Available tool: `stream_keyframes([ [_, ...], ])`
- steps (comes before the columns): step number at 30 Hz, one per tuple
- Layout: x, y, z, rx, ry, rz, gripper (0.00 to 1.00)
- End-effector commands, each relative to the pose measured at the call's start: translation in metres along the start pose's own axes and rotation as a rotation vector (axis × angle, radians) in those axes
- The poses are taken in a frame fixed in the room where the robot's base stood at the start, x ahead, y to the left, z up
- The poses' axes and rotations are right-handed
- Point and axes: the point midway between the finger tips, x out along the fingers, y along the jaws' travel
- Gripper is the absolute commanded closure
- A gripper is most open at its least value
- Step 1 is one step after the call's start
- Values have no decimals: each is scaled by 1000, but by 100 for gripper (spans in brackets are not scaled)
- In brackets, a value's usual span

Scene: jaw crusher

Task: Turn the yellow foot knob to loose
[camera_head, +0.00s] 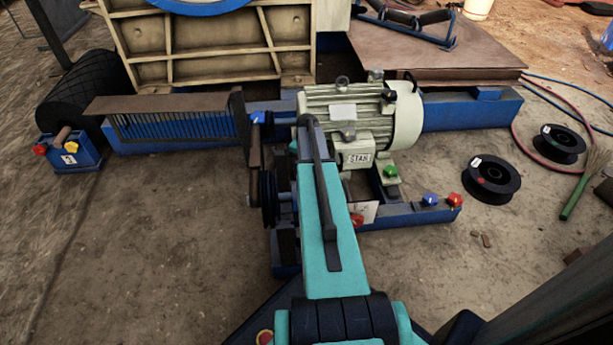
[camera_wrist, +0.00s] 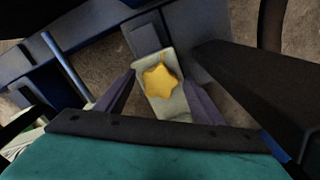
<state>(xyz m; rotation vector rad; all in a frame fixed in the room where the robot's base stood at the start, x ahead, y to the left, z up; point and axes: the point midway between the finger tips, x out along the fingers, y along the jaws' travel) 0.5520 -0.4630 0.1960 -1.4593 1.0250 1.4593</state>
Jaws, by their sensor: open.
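The yellow foot knob (camera_wrist: 161,79) is star-shaped and sits on a pale motor foot (camera_wrist: 172,108) in the middle of the wrist view. My gripper (camera_wrist: 159,77) is open, with one finger on each side of the knob in the picture. A gap shows between each finger and the knob. I cannot tell how far the fingertips are above the foot. In the head view my teal arm reaches toward the pale motor (camera_head: 355,110), and it hides the yellow knob and my gripper.
A green knob (camera_head: 390,171) sits on another motor foot. Blue (camera_head: 430,199) and red (camera_head: 455,201) knobs stand on the rail at the right. A dark bar (camera_wrist: 250,80) lies close on the right in the wrist view. Black spools (camera_head: 491,180) lie on open ground.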

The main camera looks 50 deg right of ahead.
Motion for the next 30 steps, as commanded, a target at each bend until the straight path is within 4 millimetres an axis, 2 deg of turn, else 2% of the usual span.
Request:
stream_keyframes([
  [2, 0, 0, 0, 0, 0, 0, 42],
  [9, 0, -1, 0, -1, 0, 0, 79],
  [10, -1, -2, 7, -3, 0, 0, 79],
  [20, -2, -2, 1, -30, -3, -2, 79],
  [30, -5, -2, 1, -163, -2, -3, 79],
])
